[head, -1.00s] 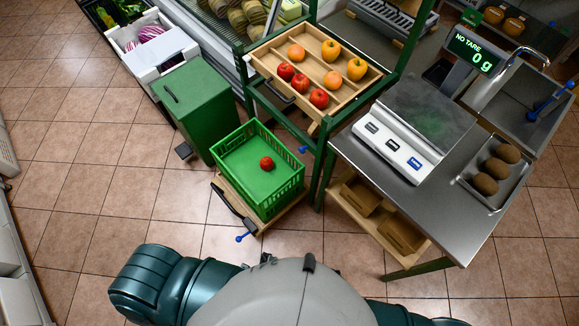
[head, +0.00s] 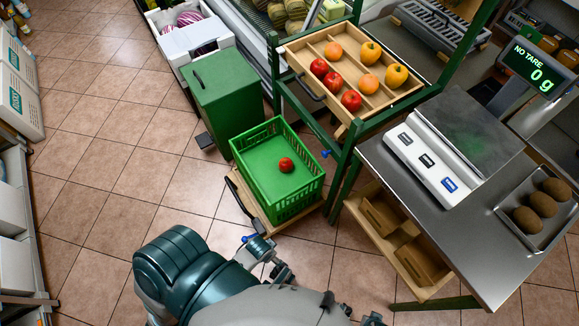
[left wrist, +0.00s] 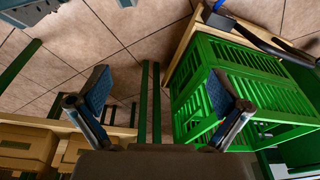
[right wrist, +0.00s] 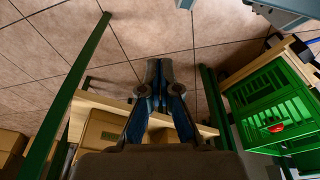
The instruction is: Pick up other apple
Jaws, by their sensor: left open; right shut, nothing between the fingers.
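A red apple (head: 285,164) lies on the floor of the green crate (head: 247,184). It also shows through the crate wall in the right wrist view (right wrist: 276,127). More apples lie in the slanted wooden tray (head: 300,62): three red ones, such as this red apple (head: 352,100), and orange and yellow fruits, such as this yellow one (head: 371,52). My left gripper (left wrist: 158,80) is open and empty, with the crate beyond its right finger. My right gripper (right wrist: 158,68) is shut and empty, pointing at floor and a wooden shelf, with the crate to its right.
A green bin (head: 222,100) stands behind the crate. A steel counter (head: 440,225) with a scale (head: 425,150) and a tray of brown kiwi-like fruits (head: 556,228) is at the right. Green posts support the wooden tray. Tiled floor at the left is clear.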

